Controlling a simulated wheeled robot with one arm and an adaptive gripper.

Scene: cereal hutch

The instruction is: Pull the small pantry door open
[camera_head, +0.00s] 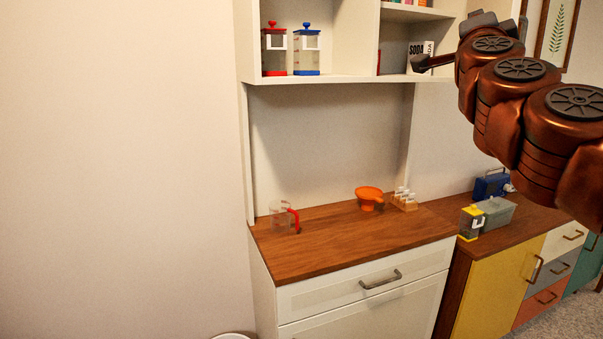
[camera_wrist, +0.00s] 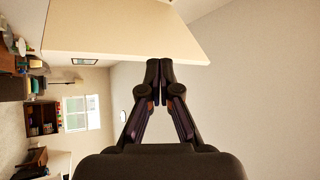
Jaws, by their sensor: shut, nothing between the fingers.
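In the wrist view a flat cream panel (camera_wrist: 125,32), which looks like the small pantry door, spans the top of the picture with its free edge facing me. My gripper (camera_wrist: 159,66) is shut and empty, its fingertips together at the panel's lower edge; I cannot tell whether they touch it. I cannot make out the door's handle or hinge in either view.
The upper hutch holds a red-lidded jar (camera_head: 274,50), a blue-lidded jar (camera_head: 307,50) and a soda box (camera_head: 419,56). The wooden counter (camera_head: 330,255) below bears a jug (camera_head: 283,217), an orange bowl (camera_head: 369,197) and a small rack (camera_head: 404,199). The left side is bare wall.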

